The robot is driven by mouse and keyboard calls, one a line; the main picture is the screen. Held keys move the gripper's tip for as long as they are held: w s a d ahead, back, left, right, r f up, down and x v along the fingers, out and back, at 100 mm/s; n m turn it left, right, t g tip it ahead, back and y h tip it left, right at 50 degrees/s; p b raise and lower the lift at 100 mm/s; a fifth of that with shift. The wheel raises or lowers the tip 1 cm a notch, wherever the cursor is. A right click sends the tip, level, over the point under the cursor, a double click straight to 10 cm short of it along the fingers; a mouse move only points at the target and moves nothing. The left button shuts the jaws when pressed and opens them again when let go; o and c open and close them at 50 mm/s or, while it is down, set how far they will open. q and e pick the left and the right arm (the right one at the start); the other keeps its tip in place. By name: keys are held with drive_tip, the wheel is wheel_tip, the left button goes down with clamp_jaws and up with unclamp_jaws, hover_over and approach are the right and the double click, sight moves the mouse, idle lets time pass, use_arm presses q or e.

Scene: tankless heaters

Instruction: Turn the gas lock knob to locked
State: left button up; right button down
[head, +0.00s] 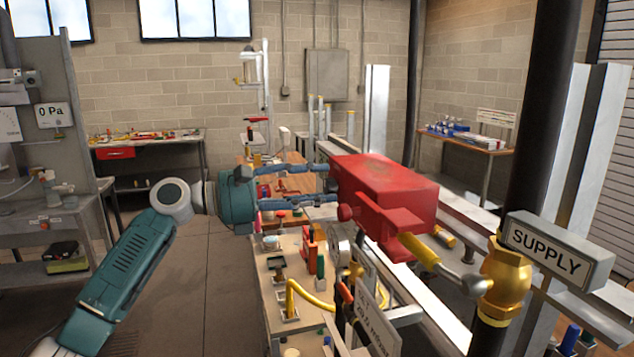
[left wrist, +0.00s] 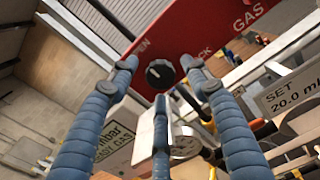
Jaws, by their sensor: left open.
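The red gas box (head: 385,188) stands over the bench, right of centre in the head view. In the left wrist view its red panel (left wrist: 225,22) fills the top, with lettering ending in "EN" on the left, "LOCK" on the right and "GAS" above. The black gas lock knob (left wrist: 159,73) sits on the panel's lower edge, with a white mark left of its centre. My left gripper (head: 326,184) is open, its blue fingers pointing at the box's near left end. In the wrist view the fingertips (left wrist: 159,66) straddle the knob, apart from it; contact is unclear.
Below the box are a gauge (head: 341,243), red and yellow pipework and a white setting card (head: 376,315). A brass valve (head: 505,272) and a SUPPLY sign (head: 552,252) stand at the right. The floor (head: 180,285) left of the bench is clear.

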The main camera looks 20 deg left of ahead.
use_arm(q)
drive_tip(key=shift+w+d, duration=0.1)
drive_tip(key=c, duration=1.1)
drive_tip(key=shift+m, duration=0.3)
drive_tip(key=shift+c, duration=0.2)
drive_tip(key=m+b, duration=0.1)
drive_tip(key=m, duration=0.2)
drive_tip(key=shift+m, duration=0.4)
drive_tip(key=m+b, duration=0.1)
drive_tip(key=m, duration=0.2)
drive_tip(key=shift+f+m, duration=0.1)
drive_tip(key=shift+m, duration=0.2)
drive_tip(key=m+b, duration=0.2)
drive_tip(key=m, duration=0.2)
drive_tip(key=shift+f+m, duration=0.1)
drive_tip(key=shift+m, duration=0.2)
drive_tip(key=m+b, duration=0.2)
drive_tip(key=m, duration=0.2)
drive_tip(key=shift+m, duration=0.3)
drive_tip(key=shift+d, duration=0.1)
